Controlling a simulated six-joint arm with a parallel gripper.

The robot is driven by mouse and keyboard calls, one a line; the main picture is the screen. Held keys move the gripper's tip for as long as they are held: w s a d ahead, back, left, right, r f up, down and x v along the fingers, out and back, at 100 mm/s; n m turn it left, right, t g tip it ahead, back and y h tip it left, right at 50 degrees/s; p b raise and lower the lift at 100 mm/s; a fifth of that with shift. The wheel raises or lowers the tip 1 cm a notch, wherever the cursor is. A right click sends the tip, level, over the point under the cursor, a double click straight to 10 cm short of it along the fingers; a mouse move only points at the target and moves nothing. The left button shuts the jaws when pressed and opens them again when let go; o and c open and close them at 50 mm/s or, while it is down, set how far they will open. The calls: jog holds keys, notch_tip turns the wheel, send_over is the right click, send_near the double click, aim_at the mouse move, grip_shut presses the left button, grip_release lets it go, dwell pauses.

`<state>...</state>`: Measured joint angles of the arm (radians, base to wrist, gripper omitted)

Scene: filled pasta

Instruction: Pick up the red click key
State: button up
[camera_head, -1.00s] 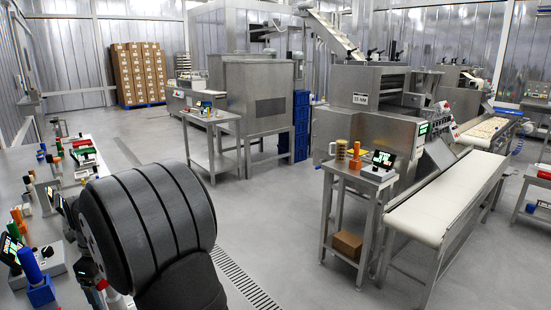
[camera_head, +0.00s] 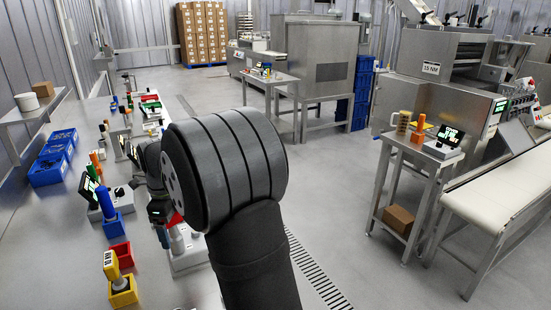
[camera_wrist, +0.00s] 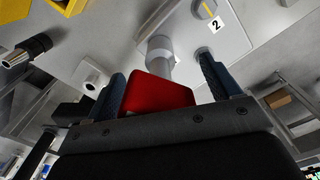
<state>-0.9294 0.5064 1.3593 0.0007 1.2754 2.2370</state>
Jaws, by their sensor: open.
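The red click key shows in the wrist view as a red block-shaped handle (camera_wrist: 158,92) between the two blue-grey fingers of my gripper (camera_wrist: 162,68). A grey shaft or post runs from it toward a light grey stand (camera_wrist: 215,35) marked "2". The fingers are open, one on each side of the red handle; I cannot tell whether either touches it. In the head view, a bit of red (camera_head: 176,220) shows beside my gripper (camera_head: 160,210), above a pale stand (camera_head: 188,248). My arm hides most of it.
The bench holds a red bin (camera_head: 118,254), a yellow bin (camera_head: 123,292) with a yellow tool, a blue bin (camera_head: 113,226) and large blue crates (camera_head: 48,170). Several other tools stand farther back. A side table (camera_head: 425,152) and conveyor (camera_head: 500,190) lie to the right across open floor.

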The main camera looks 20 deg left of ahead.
jog(key=shift+a+r+n, duration=0.1)
jog(key=shift+r+n, duration=0.45)
jog(key=shift+n, duration=0.35)
jog(key=r+n, duration=0.2)
jog(key=n, duration=0.1)
jog(key=r+n, duration=0.2)
jog(key=n, duration=0.2)
jog(key=r+n, duration=0.3)
jog(key=n, duration=0.1)
jog(key=shift+w+a, duration=0.25)
jog(key=shift+a, duration=0.1)
notch_tip(320, 180, up, 9)
jog(key=n, duration=1.5)
jog(key=shift+n, duration=0.3)
jog(key=f, duration=1.2)
jog(key=shift+s+d, duration=0.3)
jog(key=shift+d+f, duration=0.15)
jog(key=shift+f, duration=2.5)
jog(key=shift+c, duration=0.2)
